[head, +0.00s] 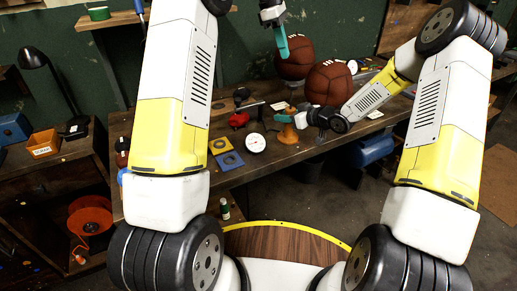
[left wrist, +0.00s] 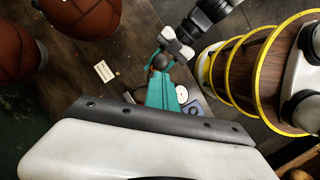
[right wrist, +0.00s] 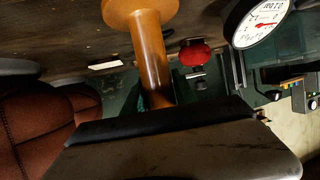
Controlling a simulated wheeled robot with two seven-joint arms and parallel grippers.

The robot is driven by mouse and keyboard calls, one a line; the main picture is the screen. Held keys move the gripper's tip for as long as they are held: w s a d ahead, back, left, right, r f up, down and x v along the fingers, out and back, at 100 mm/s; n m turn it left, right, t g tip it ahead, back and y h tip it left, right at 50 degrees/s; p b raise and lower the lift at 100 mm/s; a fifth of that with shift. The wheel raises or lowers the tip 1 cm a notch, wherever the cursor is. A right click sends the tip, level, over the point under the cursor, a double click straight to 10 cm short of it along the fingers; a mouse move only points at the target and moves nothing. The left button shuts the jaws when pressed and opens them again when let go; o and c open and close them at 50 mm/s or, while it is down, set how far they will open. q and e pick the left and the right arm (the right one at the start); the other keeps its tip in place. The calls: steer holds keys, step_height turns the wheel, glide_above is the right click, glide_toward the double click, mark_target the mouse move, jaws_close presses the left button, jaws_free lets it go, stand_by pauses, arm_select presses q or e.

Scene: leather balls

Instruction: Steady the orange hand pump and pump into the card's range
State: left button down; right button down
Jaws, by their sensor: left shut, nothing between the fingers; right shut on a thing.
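The orange hand pump (head: 288,134) stands upright on the workbench; its body and flange fill the middle of the right wrist view (right wrist: 151,55). My right gripper (head: 286,118) is shut on the pump's body from the right. My left gripper (head: 283,48) is shut and empty, fingers pointing down, well above the bench and in front of the balls. Its teal fingers show in the left wrist view (left wrist: 160,88), with the pump area beyond them. A round white gauge (head: 255,143) lies left of the pump; its red needle shows in the right wrist view (right wrist: 264,24). A small card (left wrist: 104,71) lies on the bench, its text unreadable.
Two brown leather balls (head: 294,58) (head: 330,83) sit on the bench behind the pump. A red item (head: 239,119) stands left of it. Blue and yellow squares (head: 229,160) lie near the front edge. A side bench at left holds an orange bin (head: 44,143).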

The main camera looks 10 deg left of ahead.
mark_target(293, 82)
arm_select(q)
steer(key=shift+s+d+f+m+t+y, duration=0.1)
steer(key=shift+d+f+m+t+y, duration=0.55)
steer(key=shift+m, duration=1.85)
steer(key=shift+d+f+m+t+y, duration=0.1)
steer(key=shift+d+f+m+y, duration=0.5)
steer(key=shift+f+m, duration=1.4)
steer(key=shift+s+d+f+m+t+y, duration=0.1)
steer(key=shift+d+f+m+t+y, duration=0.4)
steer(key=shift+m, duration=2.5)
steer(key=shift+d+f, duration=0.1)
steer(key=shift+f, duration=0.05)
steer(key=shift+s+x, duration=0.2)
steer(key=shift+x, duration=0.8)
steer(key=shift+w+v, duration=0.2)
steer(key=shift+v, duration=0.75)
